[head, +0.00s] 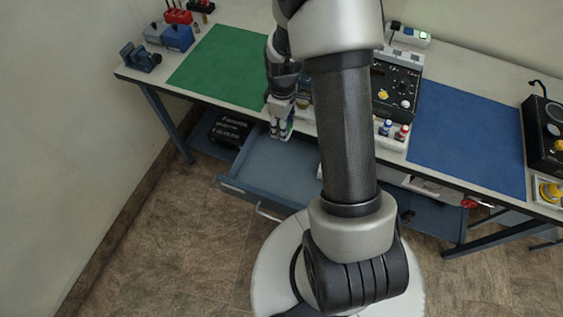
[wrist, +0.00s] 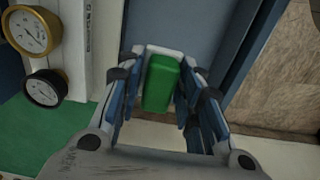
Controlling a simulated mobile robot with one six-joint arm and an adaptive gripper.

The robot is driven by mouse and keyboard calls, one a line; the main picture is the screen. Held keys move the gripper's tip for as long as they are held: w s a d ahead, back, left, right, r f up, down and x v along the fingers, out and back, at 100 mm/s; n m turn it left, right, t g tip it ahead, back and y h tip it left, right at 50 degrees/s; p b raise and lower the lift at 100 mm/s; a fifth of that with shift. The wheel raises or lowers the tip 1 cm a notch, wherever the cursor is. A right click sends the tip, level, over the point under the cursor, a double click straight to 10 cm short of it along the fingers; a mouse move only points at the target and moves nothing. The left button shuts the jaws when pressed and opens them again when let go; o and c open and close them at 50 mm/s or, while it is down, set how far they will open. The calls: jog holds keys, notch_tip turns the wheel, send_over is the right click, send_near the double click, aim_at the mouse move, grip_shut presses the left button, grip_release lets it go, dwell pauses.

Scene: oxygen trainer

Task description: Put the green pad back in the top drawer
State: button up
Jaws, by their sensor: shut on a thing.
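The green pad (wrist: 161,82) is a small green block between the fingers of my gripper (wrist: 158,95) in the wrist view. My gripper is shut on it. In the head view my gripper (head: 281,131) points down at the table's front edge, above the back left part of the pulled-out drawer. The pad is hard to make out there. The open drawer (head: 270,180) is blue-grey, and the part of its inside that I see looks empty. My arm hides its right part. Its blue-grey surface also shows behind the pad in the wrist view (wrist: 180,25).
A green mat (head: 222,65) and a blue mat (head: 465,140) lie on the table. A black instrument panel (head: 397,88) stands between them. Two round gauges (wrist: 30,32) are close on the left in the wrist view. A black box (head: 228,130) sits left of the drawer.

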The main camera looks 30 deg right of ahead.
aim_at(282, 163)
notch_tip(282, 163, down, 20)
jog(key=b, duration=0.5)
jog(key=shift+r, duration=0.2)
jog(key=shift+b, duration=0.3)
jog(key=shift+f, duration=0.25)
jog(key=o, duration=0.6)
jog(key=shift+f, duration=0.1)
jog(key=shift+c, duration=0.2)
jog(key=o, duration=0.5)
jog(key=shift+r, duration=0.2)
